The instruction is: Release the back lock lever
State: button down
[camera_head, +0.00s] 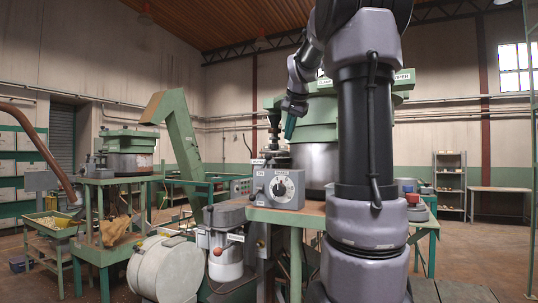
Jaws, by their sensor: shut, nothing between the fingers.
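My gripper (290,128) hangs in the upper middle with its teal fingers pointing down. It is shut and empty, in front of the large green-topped hopper (318,165) with a steel drum. I cannot make out a back lock lever for certain; the hopper's back and right side are largely hidden behind my arm. Small dark fittings (272,150) stand below and left of the gripper, too small to tell apart.
A grey control box (279,190) with a dial sits on the green bench (290,216). A second hopper (128,160) stands further left. Floor at the right is open.

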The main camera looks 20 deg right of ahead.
jog(key=w+f, duration=0.7)
jog(key=w, duration=0.2)
jog(key=shift+w, duration=0.35)
jog(key=shift+a+r, duration=0.1)
jog(key=shift+a, duration=0.1)
